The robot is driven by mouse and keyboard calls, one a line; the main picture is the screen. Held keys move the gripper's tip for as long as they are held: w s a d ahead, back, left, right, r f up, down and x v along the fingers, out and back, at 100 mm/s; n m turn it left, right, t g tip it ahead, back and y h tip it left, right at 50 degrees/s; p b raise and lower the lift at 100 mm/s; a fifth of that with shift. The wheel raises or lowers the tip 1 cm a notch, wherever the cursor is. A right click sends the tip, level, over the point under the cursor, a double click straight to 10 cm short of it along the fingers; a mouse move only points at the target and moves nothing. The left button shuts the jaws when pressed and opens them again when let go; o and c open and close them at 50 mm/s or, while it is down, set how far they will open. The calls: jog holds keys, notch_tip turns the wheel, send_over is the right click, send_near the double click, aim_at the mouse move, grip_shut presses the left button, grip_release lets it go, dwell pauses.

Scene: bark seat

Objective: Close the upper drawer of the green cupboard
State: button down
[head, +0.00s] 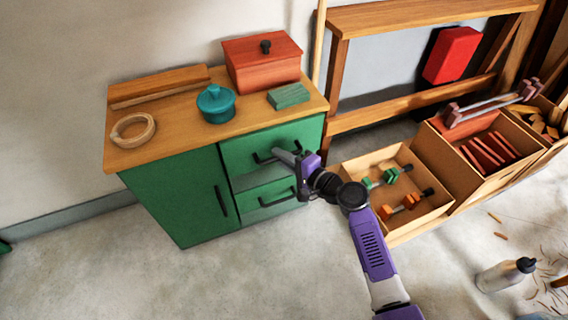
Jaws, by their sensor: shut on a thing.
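The green cupboard (170,200) with a wooden top stands against the wall. Its upper drawer (240,152) is at the top right of the front, with a dark bar handle (262,159). My gripper (282,153) is at this drawer, shut on its handle, and hides the right part of it. From this angle I cannot tell how far the drawer stands out. The lower drawer (255,206) is below it with its own dark handle (278,199). A door with an upright handle (220,201) is to the left.
Open crates (440,207) with tools stand close to the right of my arm.

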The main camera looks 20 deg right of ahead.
jog(key=shift+w+d, duration=0.1)
jog(key=shift+w, duration=0.9)
jog(key=c, duration=1.5)
grip_release()
jog(key=shift+o, duration=0.2)
jog(key=shift+w+r, duration=0.1)
jog(key=shift+r, duration=0.05)
jog(key=f+p+v, duration=0.1)
jog(key=p+v, duration=0.1)
jog(key=v, duration=0.5)
jog(key=shift+s+r, duration=0.35)
jog(key=shift+s, duration=0.1)
jog(key=shift+d, duration=0.1)
